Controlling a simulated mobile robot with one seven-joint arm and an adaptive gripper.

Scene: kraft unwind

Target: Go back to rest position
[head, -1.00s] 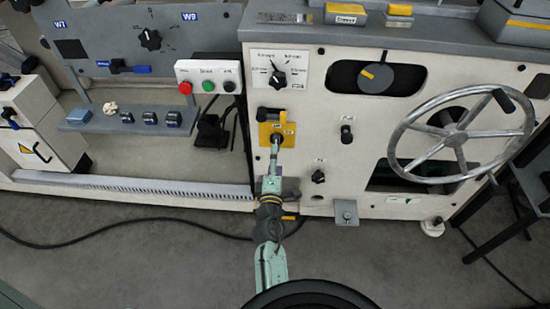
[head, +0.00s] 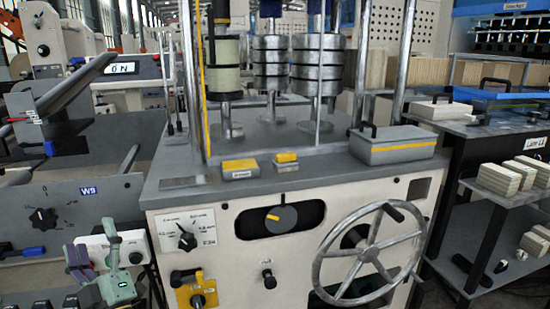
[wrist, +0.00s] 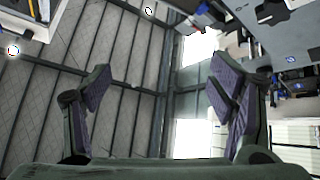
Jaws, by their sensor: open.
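My gripper (head: 79,260) shows at the lower left of the head view, raised in front of the white control box, with part of my green arm beside it. In the wrist view my gripper (wrist: 164,84) has its two purple-padded fingers wide apart with nothing between them. Behind them are the ceiling beams and bright windows, so it points upward. The yellow switch plate (head: 197,298) on the machine front is to the right of my gripper, apart from it.
The machine's cream front carries a selector dial (head: 185,240), a black knob with yellow mark (head: 283,217) and a large handwheel (head: 367,254). A grey panel marked W9 (head: 75,212) is at left. A shelf with stacked blocks (head: 505,178) is at right.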

